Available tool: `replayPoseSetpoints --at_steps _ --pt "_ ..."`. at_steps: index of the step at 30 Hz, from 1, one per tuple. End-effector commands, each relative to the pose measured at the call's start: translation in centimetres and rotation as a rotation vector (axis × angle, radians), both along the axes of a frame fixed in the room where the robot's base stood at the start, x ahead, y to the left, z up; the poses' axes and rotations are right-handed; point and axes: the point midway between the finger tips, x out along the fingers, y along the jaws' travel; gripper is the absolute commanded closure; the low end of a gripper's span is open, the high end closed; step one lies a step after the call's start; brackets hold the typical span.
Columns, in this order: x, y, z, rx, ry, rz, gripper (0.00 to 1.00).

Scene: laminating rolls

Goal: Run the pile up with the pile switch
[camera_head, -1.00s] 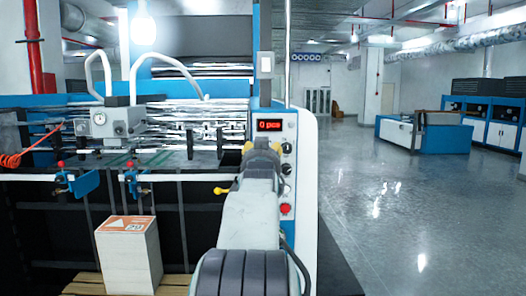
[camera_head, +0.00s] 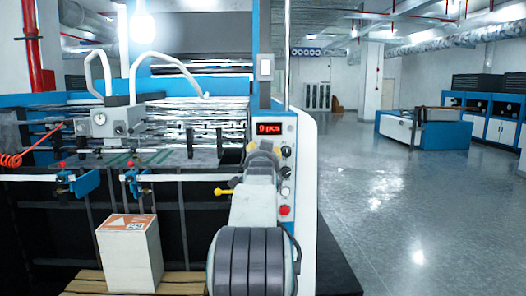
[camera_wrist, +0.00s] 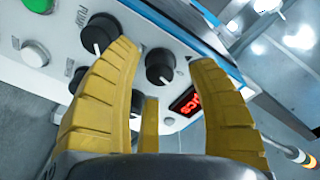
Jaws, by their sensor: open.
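The pile (camera_head: 130,258), a tall white stack with an orange-and-white top, stands on a wooden pallet at lower left in the head view. The machine's control panel (camera_head: 303,187) carries a column of black knobs, among them an upper knob (camera_head: 286,151). In the wrist view, a black knob (camera_wrist: 160,66) shows between my open yellow fingers (camera_wrist: 165,56), and a knob by the PUMP label (camera_wrist: 100,33) lies left, partly behind the left finger. Another knob is mostly hidden by that finger. I cannot tell which is the pile switch, or whether a finger touches anything.
The panel also has a red-lit display (camera_head: 269,128), a red button (camera_head: 285,210) and a green button (camera_wrist: 35,52). A yellow-knobbed lever (camera_head: 222,191) sticks out left of my arm. Open floor (camera_head: 400,210) lies to the right.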

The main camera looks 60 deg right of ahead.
Motion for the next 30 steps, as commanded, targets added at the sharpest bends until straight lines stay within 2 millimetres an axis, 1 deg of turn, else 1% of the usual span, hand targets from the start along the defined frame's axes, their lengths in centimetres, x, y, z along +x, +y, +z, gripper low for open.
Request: replayPoseSetpoints --at_steps 6,15,30 --pt "0.37 -0.68 0.00 0.000 0.000 0.000 0.48" --pt "0.37 -0.70 -0.04 0.000 0.001 0.000 0.47" --pt "0.38 -0.67 -0.03 0.000 0.001 0.000 0.92"
